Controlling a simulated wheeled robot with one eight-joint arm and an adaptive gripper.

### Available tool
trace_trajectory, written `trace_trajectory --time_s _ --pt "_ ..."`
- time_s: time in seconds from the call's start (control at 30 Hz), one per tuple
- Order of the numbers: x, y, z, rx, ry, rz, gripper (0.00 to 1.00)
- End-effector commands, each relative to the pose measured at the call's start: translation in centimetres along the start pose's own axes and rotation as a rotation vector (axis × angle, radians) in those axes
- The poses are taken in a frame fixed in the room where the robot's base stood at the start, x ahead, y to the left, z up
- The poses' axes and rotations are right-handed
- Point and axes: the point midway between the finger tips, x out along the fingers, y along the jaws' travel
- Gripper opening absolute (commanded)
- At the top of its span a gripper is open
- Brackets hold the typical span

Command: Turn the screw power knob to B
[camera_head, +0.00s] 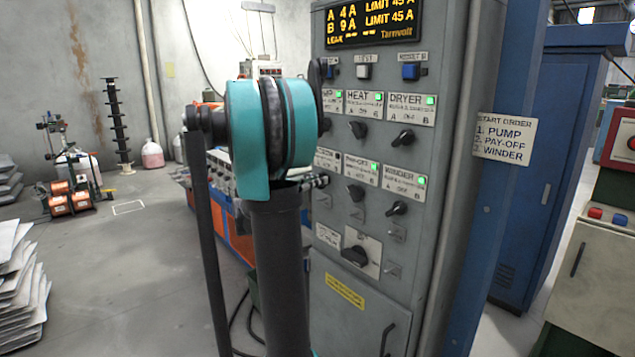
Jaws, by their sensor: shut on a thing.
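The grey control panel (440,90) stands right of my arm. The lower-left label (325,158) is partly covered by my arm and its words are hard to read; by its place it seems to be the screw label. No green light shows clearly on this label.
Neighbouring knobs are close: pay-off (355,192), winder (397,208), heat (358,129) and dryer (403,137). Their green lamps are lit. A large rotary switch (355,256) sits below. A yellow display (371,22) tops the panel. Open floor (120,270) lies left.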

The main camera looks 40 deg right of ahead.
Motion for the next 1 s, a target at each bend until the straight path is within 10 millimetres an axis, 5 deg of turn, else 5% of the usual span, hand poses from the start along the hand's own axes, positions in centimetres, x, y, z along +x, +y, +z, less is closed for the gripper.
trace_trajectory --time_s 0.37,1.0 --pt "-0.02 -0.1 -0.02 0.142 0.0 0.0 0.0" --pt "-0.03 -0.35 -0.13 0.648 0.0 0.0 0.0"
